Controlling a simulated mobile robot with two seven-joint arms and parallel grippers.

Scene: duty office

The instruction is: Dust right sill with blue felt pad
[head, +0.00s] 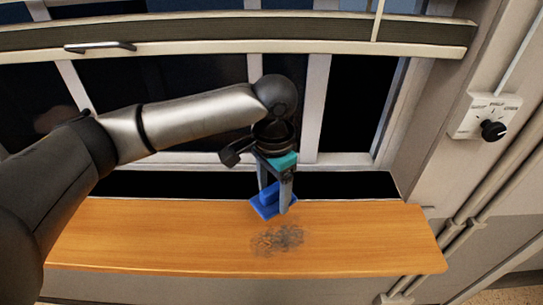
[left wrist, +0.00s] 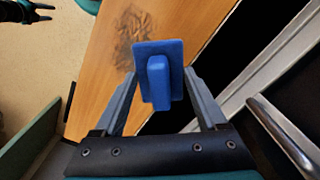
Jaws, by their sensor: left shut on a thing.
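The right sill (head: 150,235) is an orange wooden board below the window. A dark grey dust patch (head: 277,240) lies on its middle; it also shows in the left wrist view (left wrist: 122,48). My left gripper (head: 276,205) points down at the sill's back edge, behind the dust, and is shut on the blue felt pad (head: 265,208). In the left wrist view the pad (left wrist: 158,50) sits between the fingertips, its raised grip facing the camera. I cannot tell whether the pad touches the wood. My right gripper (left wrist: 42,11) shows small at the upper left of that view, its fingers apart.
The window with white bars (head: 317,110) stands behind the sill, with a dark gap along the sill's back edge. A horizontal sash rail with a handle (head: 100,46) crosses above my arm. A wall control with a black knob (head: 493,130) and pipes (head: 470,228) are at the right.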

